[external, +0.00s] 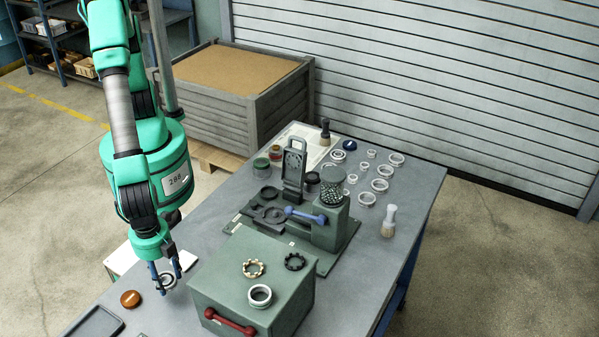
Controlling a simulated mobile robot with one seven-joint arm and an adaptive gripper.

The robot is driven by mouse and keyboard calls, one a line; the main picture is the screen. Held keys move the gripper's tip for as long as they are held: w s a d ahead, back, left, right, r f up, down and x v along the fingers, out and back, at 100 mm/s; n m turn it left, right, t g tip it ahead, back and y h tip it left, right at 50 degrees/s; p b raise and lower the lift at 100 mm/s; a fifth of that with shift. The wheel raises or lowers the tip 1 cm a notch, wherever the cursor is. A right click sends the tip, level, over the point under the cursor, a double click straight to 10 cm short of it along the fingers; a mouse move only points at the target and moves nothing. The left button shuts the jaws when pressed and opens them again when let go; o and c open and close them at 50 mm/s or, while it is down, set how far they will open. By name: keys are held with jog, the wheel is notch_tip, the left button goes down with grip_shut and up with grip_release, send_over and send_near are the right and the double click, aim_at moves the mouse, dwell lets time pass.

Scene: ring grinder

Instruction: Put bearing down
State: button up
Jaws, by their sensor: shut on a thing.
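My gripper (166,282) is at the left side of the grey table, fingers pointing down. It is shut on a pale metal bearing (169,281), a ring held between the blue fingertips. The bearing is low over the table near its left edge; I cannot tell whether it touches the surface. Several more metal rings (367,198) lie at the far right of the table.
A ring grinder (325,228) with an upright dark plate stands mid-table. An orange-brown round lid (130,299) and a dark tray (93,325) lie left of and below my gripper. The green box stands close on the right. A brush (388,221) stands near the right edge.

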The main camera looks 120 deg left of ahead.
aim_at(173, 307)
jog(key=shift+w+d+f, duration=0.1)
jog(key=shift+w+d, duration=0.6)
jog(key=shift+w, duration=0.2)
jog(key=shift+w+d+f, duration=0.1)
jog(key=shift+w+d, duration=0.55)
jog(key=shift+w, duration=0.2)
jog(key=shift+w+d, duration=0.35)
jog(key=shift+w, duration=0.05)
jog(key=shift+s+f+b, duration=0.1)
jog(key=shift+f+b, duration=0.5)
jog(key=shift+f, duration=1.15)
jog(key=shift+a+f, duration=0.1)
jog(key=shift+f, duration=0.05)
jog(key=o, duration=1.3)
jog(key=shift+o, duration=0.2)
